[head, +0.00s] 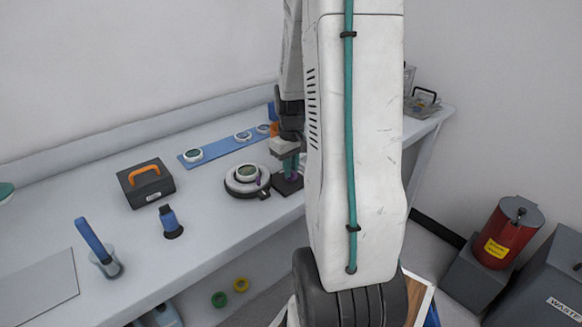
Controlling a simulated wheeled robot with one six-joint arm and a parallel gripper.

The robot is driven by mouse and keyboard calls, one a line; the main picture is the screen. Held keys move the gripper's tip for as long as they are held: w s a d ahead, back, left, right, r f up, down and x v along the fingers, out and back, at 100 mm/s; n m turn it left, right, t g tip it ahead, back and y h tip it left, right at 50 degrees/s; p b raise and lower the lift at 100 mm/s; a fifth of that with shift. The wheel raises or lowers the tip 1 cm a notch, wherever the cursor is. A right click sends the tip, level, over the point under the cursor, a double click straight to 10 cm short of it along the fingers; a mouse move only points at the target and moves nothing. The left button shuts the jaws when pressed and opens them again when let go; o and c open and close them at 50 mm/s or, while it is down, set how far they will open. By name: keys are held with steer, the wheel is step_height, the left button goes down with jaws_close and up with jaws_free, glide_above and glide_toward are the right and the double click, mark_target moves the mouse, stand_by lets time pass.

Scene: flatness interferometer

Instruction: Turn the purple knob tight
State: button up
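A round white and dark instrument (240,188) stands on the bench, with a green-faced disc (247,172) on top. A small purple part, which looks like the purple knob (258,181), shows at its right side. My gripper (290,174) points down just right of the instrument, over a dark block (285,186). Its teal fingers are small in view and partly hidden by my arm. I cannot tell whether they are open or shut, or touch anything purple.
A blue strip (222,147) with several round discs lies behind the instrument. A black case (140,186) with an orange handle, a blue-topped tool (170,222) and a cup (107,266) holding a blue-handled tool stand to the left. A red bin (510,235) stands at the right.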

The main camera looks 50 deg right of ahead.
jaws_close()
steer(key=m, duration=0.4)
steer(key=shift+m, duration=0.3)
steer(key=m, duration=0.4)
steer(key=shift+m, duration=0.3)
steer(key=m, duration=0.4)
steer(key=shift+m, duration=2.1)
